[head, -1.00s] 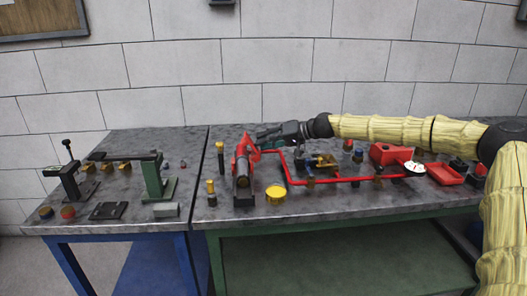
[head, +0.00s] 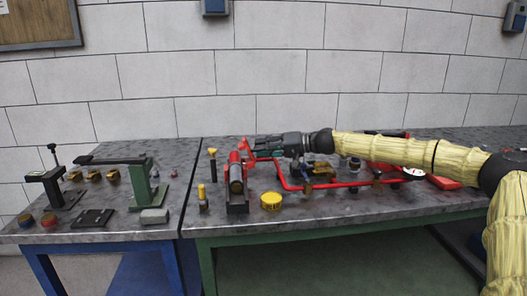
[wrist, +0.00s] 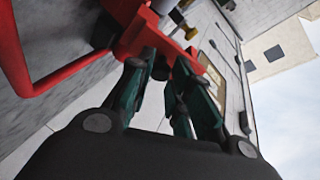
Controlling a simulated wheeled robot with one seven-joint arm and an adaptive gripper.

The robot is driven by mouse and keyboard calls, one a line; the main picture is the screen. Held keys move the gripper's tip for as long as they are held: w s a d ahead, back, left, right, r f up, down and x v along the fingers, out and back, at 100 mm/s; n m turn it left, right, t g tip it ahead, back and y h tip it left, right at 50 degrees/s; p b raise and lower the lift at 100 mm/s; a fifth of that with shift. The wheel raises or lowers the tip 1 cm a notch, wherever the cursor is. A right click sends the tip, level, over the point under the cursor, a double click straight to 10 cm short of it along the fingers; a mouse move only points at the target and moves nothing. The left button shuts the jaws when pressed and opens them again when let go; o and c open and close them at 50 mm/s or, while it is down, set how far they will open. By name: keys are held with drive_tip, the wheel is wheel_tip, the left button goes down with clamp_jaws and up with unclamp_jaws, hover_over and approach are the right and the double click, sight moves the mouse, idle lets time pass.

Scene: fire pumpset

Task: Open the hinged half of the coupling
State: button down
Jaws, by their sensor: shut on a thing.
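The coupling (head: 236,180) is a red part with a dark grey and brass-toned cylinder, on a black stand near the left end of the green-framed bench. A red part at its upper right, seemingly its hinged half (head: 246,147), meets my gripper (head: 257,144), which comes in from the right. In the wrist view my gripper (wrist: 160,70) has its dark green fingers around the edge of a red part (wrist: 145,35), shut on it. The exact contact is partly hidden by the fingers. I cannot tell how far the hinged half stands open.
A red pipe (head: 325,187) runs right from near the coupling, below my arm. A yellow round cap (head: 270,201) and a yellow-topped post (head: 202,196) stand close by. A green clamp stand (head: 141,184) is on the left bench.

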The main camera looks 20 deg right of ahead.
drive_tip(key=c, duration=1.3)
unclamp_jaws()
drive_tip(key=shift+d, duration=0.1)
drive_tip(key=v, duration=1.2)
